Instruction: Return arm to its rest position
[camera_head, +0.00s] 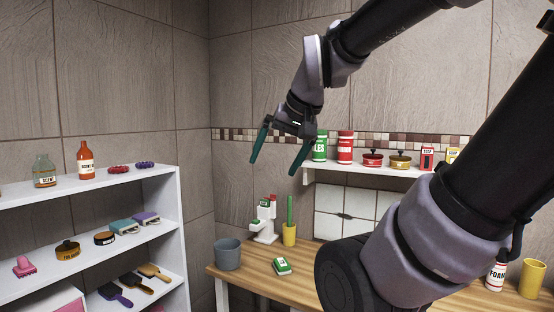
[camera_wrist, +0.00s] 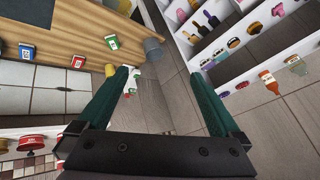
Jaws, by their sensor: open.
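My gripper (camera_head: 280,155) hangs in the air above the wooden counter, left of the wall shelf, its two green fingers spread apart. In the wrist view my gripper (camera_wrist: 165,92) shows both fingers wide open with nothing between them but the tiled floor and wall far below. My arm reaches in from the right of the head view and bends down to the gripper. No object touches the fingers in either view.
A wooden counter (camera_head: 250,277) holds a grey bucket (camera_head: 228,254), a white dispenser (camera_head: 265,222), a yellow cup (camera_head: 289,235) and a green-and-white box (camera_head: 282,266). A wall shelf (camera_head: 370,170) carries cans and pots. A white shelf unit (camera_head: 172,230) with bottles and brushes stands left.

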